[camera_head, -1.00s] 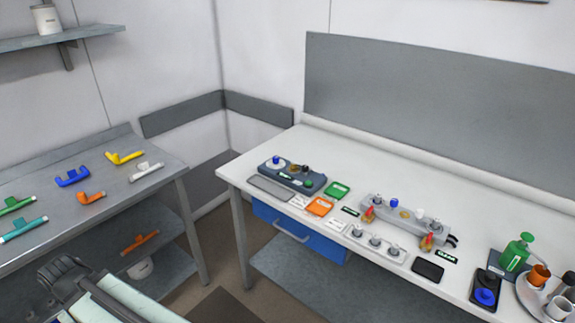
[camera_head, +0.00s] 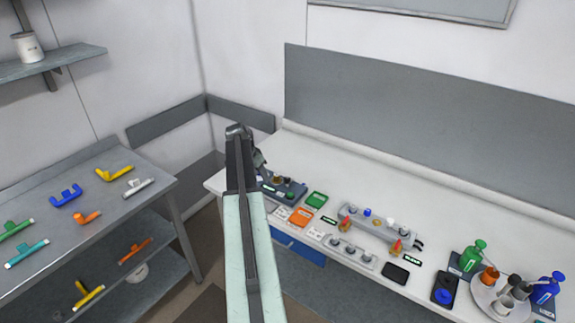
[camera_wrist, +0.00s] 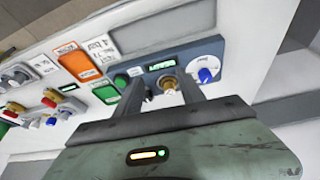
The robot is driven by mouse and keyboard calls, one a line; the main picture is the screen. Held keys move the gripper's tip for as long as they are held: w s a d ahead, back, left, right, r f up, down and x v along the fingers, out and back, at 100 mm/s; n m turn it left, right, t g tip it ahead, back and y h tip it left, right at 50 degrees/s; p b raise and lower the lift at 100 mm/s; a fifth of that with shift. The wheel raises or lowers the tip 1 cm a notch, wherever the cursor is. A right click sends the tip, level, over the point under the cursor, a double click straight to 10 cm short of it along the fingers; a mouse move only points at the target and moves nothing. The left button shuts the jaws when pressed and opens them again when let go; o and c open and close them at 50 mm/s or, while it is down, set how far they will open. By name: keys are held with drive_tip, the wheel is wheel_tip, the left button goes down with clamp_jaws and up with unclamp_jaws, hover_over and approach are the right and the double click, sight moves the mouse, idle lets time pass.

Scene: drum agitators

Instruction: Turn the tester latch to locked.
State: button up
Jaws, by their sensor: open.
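The tester (camera_head: 295,190) is a blue-grey box at the left end of the white bench, partly hidden behind my arm in the head view.
Orange (camera_head: 301,217) and green (camera_head: 316,200) cards lie right of the tester. A grey fixture (camera_head: 375,225) with red-tipped levers and a strip of knobs (camera_head: 342,248) stand further right. Bottles and cups stand at the right end. A metal table (camera_head: 90,190) with coloured handles is at left.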

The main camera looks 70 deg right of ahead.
drive_tip(key=m, duration=0.2)
approach(287, 179)
drive_tip(key=shift+g, duration=0.3)
drive_tip(key=b+x, duration=0.2)
drive_tip(key=x, duration=0.1)
drive_tip(key=b+x, duration=0.2)
drive_tip(key=x, duration=0.1)
drive_tip(key=b+x, duration=0.3)
drive_tip(key=shift+w, duration=0.3)
drive_tip(key=shift+r, duration=0.1)
drive_tip(key=shift+d, duration=0.1)
clamp_jaws()
